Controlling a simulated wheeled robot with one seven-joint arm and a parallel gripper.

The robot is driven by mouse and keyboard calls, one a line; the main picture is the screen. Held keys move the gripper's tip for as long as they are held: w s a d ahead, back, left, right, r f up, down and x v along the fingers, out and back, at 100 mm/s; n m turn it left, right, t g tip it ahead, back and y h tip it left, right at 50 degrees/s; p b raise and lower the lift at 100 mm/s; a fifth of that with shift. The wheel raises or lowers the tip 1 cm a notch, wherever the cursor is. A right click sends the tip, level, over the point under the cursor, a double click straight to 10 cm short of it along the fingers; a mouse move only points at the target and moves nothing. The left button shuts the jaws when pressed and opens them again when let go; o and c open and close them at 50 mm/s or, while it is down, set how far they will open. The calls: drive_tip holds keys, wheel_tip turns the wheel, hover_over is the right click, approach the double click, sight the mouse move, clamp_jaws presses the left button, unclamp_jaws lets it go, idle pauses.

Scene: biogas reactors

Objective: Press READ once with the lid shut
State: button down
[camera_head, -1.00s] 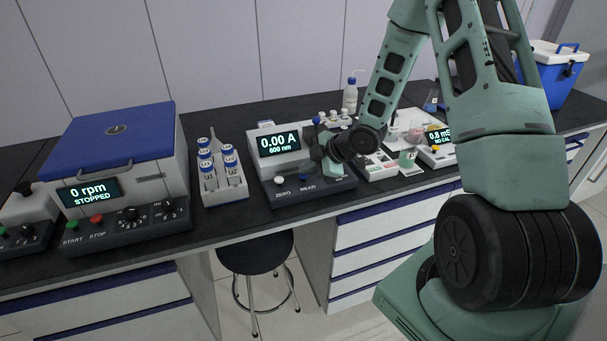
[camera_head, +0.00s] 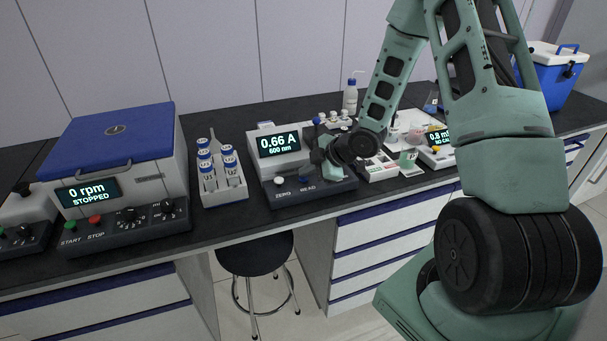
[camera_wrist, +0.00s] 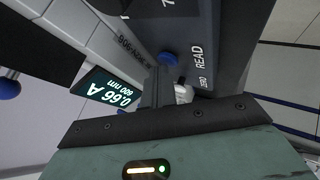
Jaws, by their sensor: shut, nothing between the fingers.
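The photometer (camera_head: 253,160) stands on the bench with its display (camera_head: 279,144) reading 0.66 A, 600 nm. The same display (camera_wrist: 108,90) shows in the wrist view. The blue READ button (camera_wrist: 168,58) and part of the white ZERO button (camera_wrist: 183,93) show on its dark front panel. The white ZERO button (camera_head: 279,181) also shows in the head view. My gripper (camera_head: 318,172) is shut and empty, low over the panel at READ. Its tip lies close to the blue button; contact is unclear. My wrist hides much of the right side, and the lid's state is unclear.
A centrifuge (camera_head: 122,160) reading 0 rpm STOPPED and a rack (camera_head: 224,190) with several blue-capped tubes stand to the left. A meter (camera_head: 437,155) and small items stand to the right. A stool (camera_head: 255,253) stands before the bench.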

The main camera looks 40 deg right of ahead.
sight(307, 179)
drive_tip(key=shift+r, duration=0.1)
drive_tip(key=shift+r+p, duration=1.1)
drive_tip(key=shift+r, duration=0.15)
wheel_tip(307, 179, up, 5)
drive_tip(key=p, duration=0.4)
idle(0.4)
